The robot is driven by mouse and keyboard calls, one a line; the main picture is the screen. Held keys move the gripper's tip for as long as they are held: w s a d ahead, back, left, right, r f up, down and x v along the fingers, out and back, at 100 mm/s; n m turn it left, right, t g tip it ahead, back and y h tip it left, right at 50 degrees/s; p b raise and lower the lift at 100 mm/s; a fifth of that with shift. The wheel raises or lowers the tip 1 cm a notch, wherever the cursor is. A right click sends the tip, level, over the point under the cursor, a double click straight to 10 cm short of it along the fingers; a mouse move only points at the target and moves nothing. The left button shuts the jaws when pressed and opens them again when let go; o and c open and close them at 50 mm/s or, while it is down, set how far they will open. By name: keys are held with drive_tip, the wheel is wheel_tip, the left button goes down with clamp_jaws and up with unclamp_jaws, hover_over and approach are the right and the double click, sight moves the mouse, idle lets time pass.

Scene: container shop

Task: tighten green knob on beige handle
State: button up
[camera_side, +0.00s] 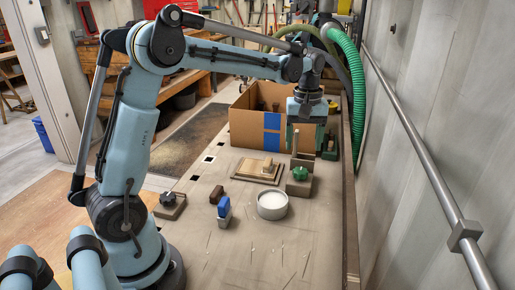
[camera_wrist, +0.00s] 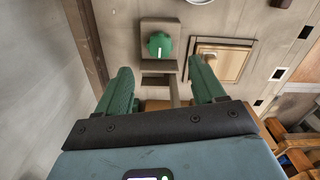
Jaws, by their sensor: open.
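The green knob (camera_side: 299,173) sits on top of a grey-beige block (camera_side: 298,188) at the right of the bench. In the wrist view the knob (camera_wrist: 160,45) is round with a pale pointer mark, above and between my fingertips in the picture. A thin upright beige bar (camera_side: 295,143) stands behind the knob; I cannot tell whether it is the handle. My gripper (camera_side: 301,142) points down above and behind the block. In the wrist view its two green fingers (camera_wrist: 161,68) are spread wide with nothing held. They appear apart from the knob.
A flat wooden board with a light block (camera_side: 254,172) lies left of the knob. A cardboard box (camera_side: 245,130) stands behind. A wall with a pipe (camera_side: 425,170) runs close on the right.

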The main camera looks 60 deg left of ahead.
sight(300, 170)
wheel_tip(300, 170, down, 8)
drive_tip(key=shift+f, duration=0.15)
idle(0.4)
drive_tip(key=c, duration=1.1)
drive_tip(key=shift+o, duration=0.2)
drive_tip(key=m, duration=0.3)
drive_tip(key=shift+m, duration=0.4)
drive_tip(key=shift+s+m, duration=0.1)
drive_tip(key=shift+m, duration=1.6)
